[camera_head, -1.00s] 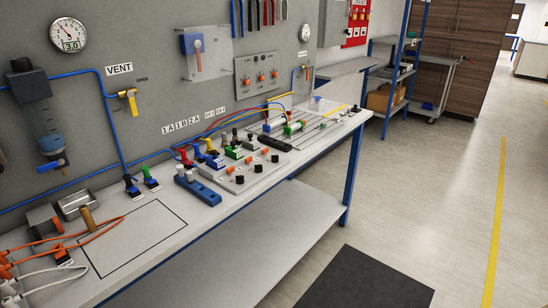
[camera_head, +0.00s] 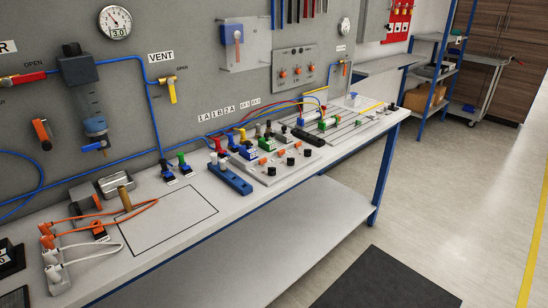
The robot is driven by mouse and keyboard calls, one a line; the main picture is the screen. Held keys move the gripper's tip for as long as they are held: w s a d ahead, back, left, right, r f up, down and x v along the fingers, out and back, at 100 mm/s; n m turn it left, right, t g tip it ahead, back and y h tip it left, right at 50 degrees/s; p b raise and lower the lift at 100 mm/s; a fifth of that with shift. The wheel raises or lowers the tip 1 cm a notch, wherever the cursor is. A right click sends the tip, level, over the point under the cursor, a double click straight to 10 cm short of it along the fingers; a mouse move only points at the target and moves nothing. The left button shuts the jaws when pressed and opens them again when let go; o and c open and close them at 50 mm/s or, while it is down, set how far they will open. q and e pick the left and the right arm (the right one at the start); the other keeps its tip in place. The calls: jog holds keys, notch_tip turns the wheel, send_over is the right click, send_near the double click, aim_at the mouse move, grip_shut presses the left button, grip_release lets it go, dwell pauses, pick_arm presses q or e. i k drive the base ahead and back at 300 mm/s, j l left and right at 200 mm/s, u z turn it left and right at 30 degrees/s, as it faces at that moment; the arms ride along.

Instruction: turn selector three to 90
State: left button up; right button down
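No label that says selector three is readable. A light panel (camera_head: 262,176) on the bench bears three black knobs: a near one (camera_head: 271,171), a middle one (camera_head: 291,161) and a far one (camera_head: 307,152). Orange parts sit behind them. A grey wall plate (camera_head: 293,54) carries three orange knobs in a row: left (camera_head: 283,73), middle (camera_head: 298,71) and right (camera_head: 310,68). Knob angles and markings are too small to read. I cannot tell which set holds selector three. Neither of my grippers is in view.
The bench (camera_head: 205,243) runs along the grey wall, with an empty black-outlined area (camera_head: 165,218). A blue block (camera_head: 231,179) lies beside the panel. Orange cables (camera_head: 100,217) lie at left. A dark mat (camera_head: 385,280) is on the floor; the floor at right is clear.

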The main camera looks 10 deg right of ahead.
aim_at(307, 153)
jog(key=i+l, duration=0.2)
jog(key=l, duration=0.15)
jog(key=i+l, duration=0.15)
jog(key=l, duration=0.25)
jog(key=i+l, duration=0.2)
jog(key=l, duration=0.15)
jog(key=i+l, duration=0.15)
jog(key=l, duration=0.2)
